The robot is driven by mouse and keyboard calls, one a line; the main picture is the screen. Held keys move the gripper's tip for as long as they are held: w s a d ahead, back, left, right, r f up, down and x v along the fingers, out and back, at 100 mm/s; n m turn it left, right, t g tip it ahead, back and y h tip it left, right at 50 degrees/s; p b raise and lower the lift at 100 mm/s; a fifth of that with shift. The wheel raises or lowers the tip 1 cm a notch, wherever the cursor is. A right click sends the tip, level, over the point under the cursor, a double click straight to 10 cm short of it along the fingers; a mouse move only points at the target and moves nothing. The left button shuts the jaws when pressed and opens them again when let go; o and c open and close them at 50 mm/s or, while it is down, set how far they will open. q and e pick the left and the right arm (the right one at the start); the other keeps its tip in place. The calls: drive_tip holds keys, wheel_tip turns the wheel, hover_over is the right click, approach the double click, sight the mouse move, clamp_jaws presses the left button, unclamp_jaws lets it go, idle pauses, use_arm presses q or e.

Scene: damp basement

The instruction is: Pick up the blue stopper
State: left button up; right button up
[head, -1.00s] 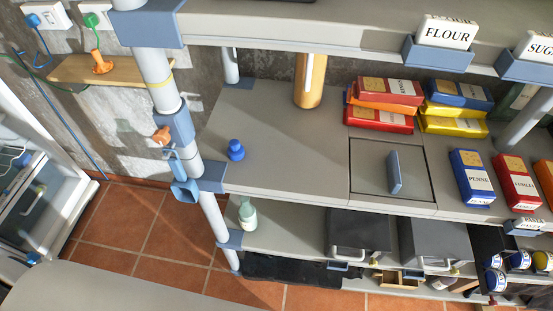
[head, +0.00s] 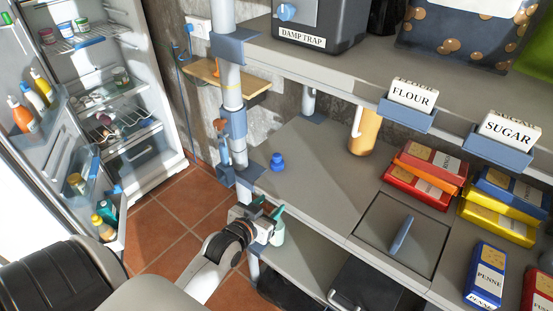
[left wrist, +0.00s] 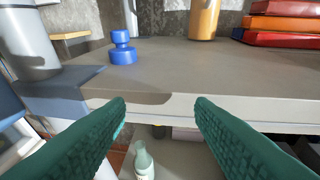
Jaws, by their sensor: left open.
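The blue stopper (head: 277,162) stands upright on the grey shelf top, near its left end by the post. It also shows in the left wrist view (left wrist: 123,50), up and left of centre, beyond the shelf's front edge. My left gripper (head: 268,209) is at the front left corner of the shelf, short of the stopper and apart from it. Its green fingers (left wrist: 160,108) are spread wide with nothing between them, at about the height of the shelf edge. My right gripper is not in view.
The shelf edge (left wrist: 220,112) lies across the space in front of my fingers. A post (head: 232,90) stands left of the stopper. A pale green bottle (head: 278,232) stands on the lower shelf. An open fridge (head: 110,90) is at left.

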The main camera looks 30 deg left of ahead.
sight(275, 159)
use_arm(q)
drive_tip(key=w+a+r+t, duration=0.1)
drive_tip(key=w, duration=0.1)
drive_tip(key=w+a+r+t+y+p, duration=0.1)
drive_tip(key=w+a+r, duration=0.1)
drive_tip(key=w, duration=0.1)
drive_tip(key=w+a+r+n+t, duration=0.1)
drive_tip(key=w+a, duration=0.1)
drive_tip(key=w, duration=0.1)
drive_tip(key=shift+a+r+y, duration=0.25)
drive_tip(key=shift+r+y, duration=0.05)
drive_tip(key=shift+y, duration=0.1)
drive_tip(key=shift+w+a+f+p, duration=0.2)
drive_tip(key=shift+w+p, duration=0.15)
drive_tip(key=shift+w, duration=0.7)
drive_tip(key=shift+w+a+f+p, duration=0.15)
drive_tip(key=shift+w+a+p, duration=0.15)
drive_tip(key=shift+w, duration=0.75)
drive_tip(key=shift+w+a+f+p, duration=0.15)
drive_tip(key=shift+w+p, duration=0.25)
drive_tip(key=shift+w, duration=0.65)
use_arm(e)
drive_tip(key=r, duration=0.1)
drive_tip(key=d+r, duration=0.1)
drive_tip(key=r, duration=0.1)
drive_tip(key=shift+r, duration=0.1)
use_arm(q)
drive_tip(key=c, duration=1)
